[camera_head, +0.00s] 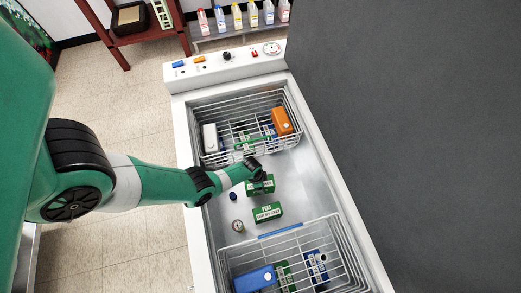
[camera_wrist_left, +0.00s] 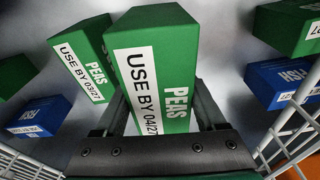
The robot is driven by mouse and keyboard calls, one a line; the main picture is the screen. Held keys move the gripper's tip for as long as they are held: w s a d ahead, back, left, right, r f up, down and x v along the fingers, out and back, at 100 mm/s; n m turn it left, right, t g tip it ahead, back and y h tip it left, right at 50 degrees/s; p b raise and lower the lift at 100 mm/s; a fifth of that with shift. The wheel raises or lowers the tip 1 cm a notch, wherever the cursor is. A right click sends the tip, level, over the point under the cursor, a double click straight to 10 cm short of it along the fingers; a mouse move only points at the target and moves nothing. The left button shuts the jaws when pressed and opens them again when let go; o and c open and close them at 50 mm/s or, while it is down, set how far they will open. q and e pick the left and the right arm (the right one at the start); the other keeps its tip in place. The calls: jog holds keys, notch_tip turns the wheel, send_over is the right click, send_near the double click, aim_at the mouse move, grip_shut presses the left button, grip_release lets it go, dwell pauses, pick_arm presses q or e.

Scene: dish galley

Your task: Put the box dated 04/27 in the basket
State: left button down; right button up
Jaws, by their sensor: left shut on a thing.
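The green PEAS box marked USE BY 04/27 (camera_wrist_left: 150,55) stands between the fingers of my left gripper (camera_wrist_left: 160,108), which is shut on it. In the head view this green box (camera_head: 261,187) is under my left gripper (camera_head: 258,176), between two wire baskets. A second green PEAS box, marked USE BY 03/27 (camera_wrist_left: 82,60), is close beside it; it also shows in the head view (camera_head: 267,212). The far wire basket (camera_head: 291,98) has a green handle and holds a white box and an orange box. The near wire basket (camera_head: 345,245) has a blue handle. My right gripper is out of view.
The near basket holds a large blue box (camera_head: 256,279) and other green and blue boxes. A round dial (camera_head: 238,226) and a small dark blue item (camera_head: 233,196) lie by the left wall. A dark grey panel (camera_head: 420,120) rises at the right. Bare metal floor (camera_head: 300,190) is clear at right.

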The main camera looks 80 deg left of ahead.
pick_arm(q)
jog(key=shift+r+p, duration=0.3)
jog(key=shift+r, duration=0.6)
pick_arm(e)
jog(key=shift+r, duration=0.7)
